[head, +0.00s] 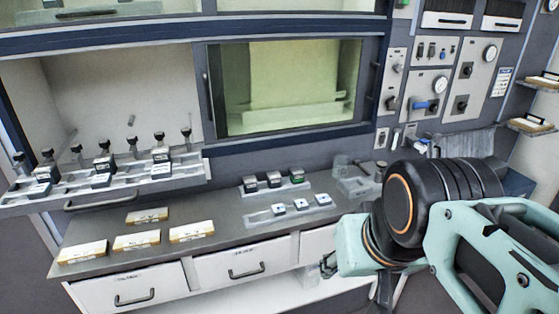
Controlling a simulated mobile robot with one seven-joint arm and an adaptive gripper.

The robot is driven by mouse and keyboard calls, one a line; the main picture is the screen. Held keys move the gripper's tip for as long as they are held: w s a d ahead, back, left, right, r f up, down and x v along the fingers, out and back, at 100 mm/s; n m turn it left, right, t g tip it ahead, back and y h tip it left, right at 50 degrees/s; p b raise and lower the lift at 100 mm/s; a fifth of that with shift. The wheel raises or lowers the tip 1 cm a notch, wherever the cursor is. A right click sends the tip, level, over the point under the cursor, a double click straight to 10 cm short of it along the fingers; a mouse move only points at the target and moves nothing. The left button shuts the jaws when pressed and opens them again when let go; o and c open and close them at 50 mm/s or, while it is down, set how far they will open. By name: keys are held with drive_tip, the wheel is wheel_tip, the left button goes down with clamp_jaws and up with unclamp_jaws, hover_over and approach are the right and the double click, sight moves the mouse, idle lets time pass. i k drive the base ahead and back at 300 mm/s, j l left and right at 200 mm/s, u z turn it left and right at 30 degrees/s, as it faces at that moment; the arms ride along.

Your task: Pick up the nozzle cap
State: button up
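I cannot single out the nozzle cap with certainty in the head view; the small parts on the bench are too small to tell apart. A grey rack on the bench holds dark-topped blocks (273,180), one with a green mark. A lower pale rack holds several white pieces with dark blue centres (300,205). My arm comes in from the right, over the bench's right front. A small dark part at its end (328,266) may be my gripper, low in front of the drawers. Its fingers are not clear, and I see nothing held.
Yellow-and-white packs (137,240) lie on the bench's left. A shelf (108,182) with several black-knobbed fixtures juts out above it. A grey tray (358,186) and a clear cup (341,165) stand near my arm. Shut drawers (243,261) line the front. Mid-bench is partly bare.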

sight(100, 181)
drive_tip(key=u, duration=1.4)
drive_tip(key=i, duration=0.15)
